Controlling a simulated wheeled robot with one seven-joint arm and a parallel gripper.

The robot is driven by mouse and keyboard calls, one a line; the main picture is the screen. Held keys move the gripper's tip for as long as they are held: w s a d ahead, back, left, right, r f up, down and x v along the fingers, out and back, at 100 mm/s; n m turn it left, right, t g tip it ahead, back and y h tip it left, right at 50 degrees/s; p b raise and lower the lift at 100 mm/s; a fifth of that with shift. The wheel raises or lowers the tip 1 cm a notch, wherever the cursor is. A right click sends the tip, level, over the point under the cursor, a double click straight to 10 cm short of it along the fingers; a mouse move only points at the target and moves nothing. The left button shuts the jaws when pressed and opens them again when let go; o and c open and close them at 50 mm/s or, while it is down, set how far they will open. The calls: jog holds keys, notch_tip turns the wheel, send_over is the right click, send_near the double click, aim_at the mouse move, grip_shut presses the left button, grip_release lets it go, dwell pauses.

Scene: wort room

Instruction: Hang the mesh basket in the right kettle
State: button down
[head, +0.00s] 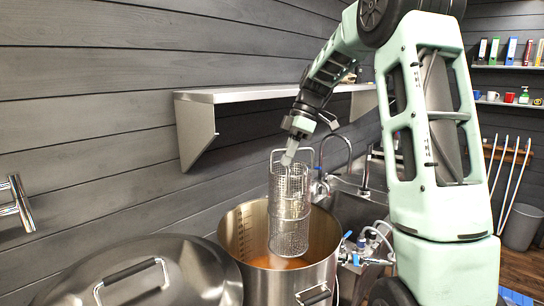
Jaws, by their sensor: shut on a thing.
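The mesh basket (289,214) is a tall steel cylinder with a wire handle, and it hangs upright in the head view. My gripper (289,158) is shut on the basket near its top, at the handle. The right kettle (323,271) is open and steel, with amber liquid (273,262) inside and level marks on its inner wall. The basket is over the kettle's mouth, with its lower part below the height of the far rim. I cannot tell whether the basket touches the kettle or the liquid.
A left kettle with a domed lid (155,275) and black handle stands beside the right kettle. A steel wall shelf (255,94) is behind, near my arm. A sink with taps and valves (362,205) lies to the right. Pipes (17,203) stick out at the left wall.

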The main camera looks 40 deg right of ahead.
jog(key=b, duration=1.7)
send_over(285, 254)
jog(key=w+d, duration=0.2)
jog(key=f, duration=2.3)
jog(key=shift+s, duration=0.2)
jog(key=shift+f, duration=0.15)
jog(key=shift+f+b, duration=0.2)
jog(key=shift+b, duration=0.1)
jog(key=shift+f, duration=0.3)
jog(key=shift+f+b, duration=1.75)
jog(key=shift+f, duration=0.45)
jog(key=shift+f+b, duration=0.9)
jog(key=shift+f, duration=0.6)
